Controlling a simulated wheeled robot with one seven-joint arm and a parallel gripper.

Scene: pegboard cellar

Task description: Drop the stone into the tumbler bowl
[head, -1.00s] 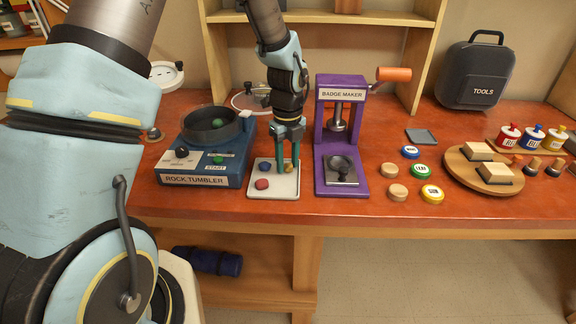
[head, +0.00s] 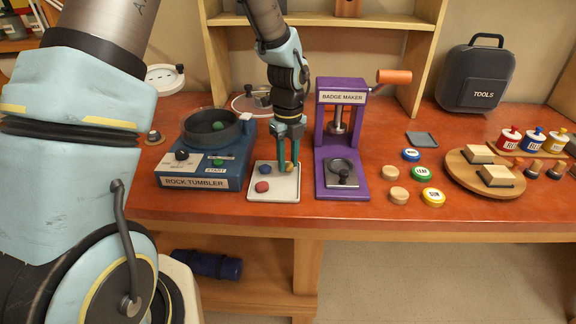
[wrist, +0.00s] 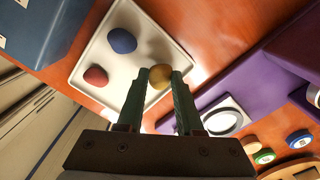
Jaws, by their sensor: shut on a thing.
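My gripper (head: 288,165) points down over the white tray (head: 273,194). Its fingers, also in the wrist view (wrist: 161,80), are shut on a yellow stone (wrist: 160,77), which is partly hidden by a finger in the head view (head: 290,167). The stone is at or just above the tray; I cannot tell if it touches. A blue stone (wrist: 122,41) and a red stone (wrist: 96,76) lie on the tray. The tumbler bowl (head: 211,128) is a dark open bowl on the blue rock tumbler (head: 197,182), left of my gripper, with a green stone (head: 218,126) inside.
The purple badge maker (head: 342,95) stands close to the right of my gripper. Round badges and wooden discs lie further right, before a round board (head: 455,170) with stamps. A black tool case (head: 475,75) stands behind. A shelf rises behind the table.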

